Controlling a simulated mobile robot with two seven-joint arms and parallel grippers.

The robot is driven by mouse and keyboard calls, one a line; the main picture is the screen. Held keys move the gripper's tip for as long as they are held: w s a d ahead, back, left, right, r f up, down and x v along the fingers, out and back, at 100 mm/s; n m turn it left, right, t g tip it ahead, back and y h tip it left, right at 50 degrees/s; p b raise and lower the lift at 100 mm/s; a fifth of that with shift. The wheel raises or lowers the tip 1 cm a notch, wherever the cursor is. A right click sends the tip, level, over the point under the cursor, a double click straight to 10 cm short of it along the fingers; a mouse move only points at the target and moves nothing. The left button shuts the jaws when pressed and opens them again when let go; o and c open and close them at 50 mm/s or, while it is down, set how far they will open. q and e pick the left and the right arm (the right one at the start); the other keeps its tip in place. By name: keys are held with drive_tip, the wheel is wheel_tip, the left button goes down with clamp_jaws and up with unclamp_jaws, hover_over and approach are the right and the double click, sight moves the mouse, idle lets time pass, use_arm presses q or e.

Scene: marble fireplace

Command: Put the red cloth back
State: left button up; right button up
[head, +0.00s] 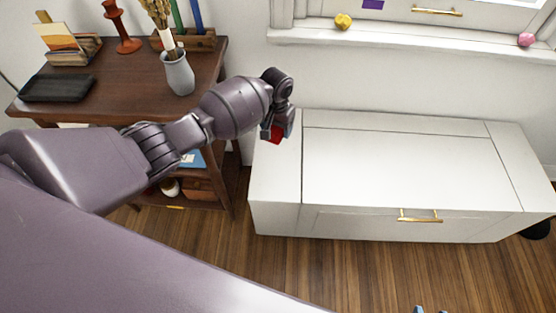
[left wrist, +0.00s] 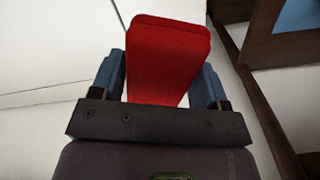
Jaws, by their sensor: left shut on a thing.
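My left gripper (head: 279,133) is shut on the red cloth (head: 276,132) above the left end of the white chest. The left wrist view shows the red cloth (left wrist: 165,60), flat and folded, between the two blue-grey fingers of the left gripper (left wrist: 165,82). In the head view most of the cloth is hidden by the gripper. I cannot tell whether the cloth touches the chest top. My right gripper is not clearly in view; only small blue tips show at the bottom edge of the head view.
The white chest (head: 385,165) has a bare top and a gold handle. A dark wooden side table (head: 130,85) at left holds a grey vase (head: 179,75), a black case (head: 58,88) and a red candlestick (head: 121,28). A yellow ball (head: 343,21) sits on the window sill (head: 430,36).

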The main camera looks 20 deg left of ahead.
use_arm(q)
drive_tip(key=b, duration=0.4)
hover_over(276, 164)
wheel_tip(276, 164, down, 9)
drive_tip(key=f+b, duration=0.1)
drive_tip(key=f, duration=0.1)
drive_tip(key=f+b, duration=0.1)
drive_tip(key=f, duration=0.1)
drive_tip(key=shift+s+d+f, duration=0.1)
drive_tip(key=shift+s, duration=0.1)
drive_tip(key=shift+w+f+b, duration=0.2)
drive_tip(key=shift+f+b, duration=0.05)
drive_tip(key=shift+b, duration=0.05)
drive_tip(key=shift+f, duration=0.3)
drive_tip(key=f+b, duration=0.1)
drive_tip(key=f, duration=0.1)
drive_tip(key=f+b, duration=0.1)
drive_tip(key=shift+s+f, duration=0.2)
drive_tip(key=shift+f, duration=0.15)
drive_tip(key=shift+w+r, duration=0.15)
drive_tip(key=shift+w, duration=0.05)
drive_tip(key=shift+r, duration=0.1)
use_arm(e)
drive_tip(key=shift+n, duration=0.9)
drive_tip(key=f, duration=0.1)
drive_tip(key=w+f, duration=0.1)
drive_tip(key=f, duration=0.1)
drive_tip(key=a+f, duration=0.1)
drive_tip(key=f, duration=0.1)
drive_tip(key=shift+w, duration=0.2)
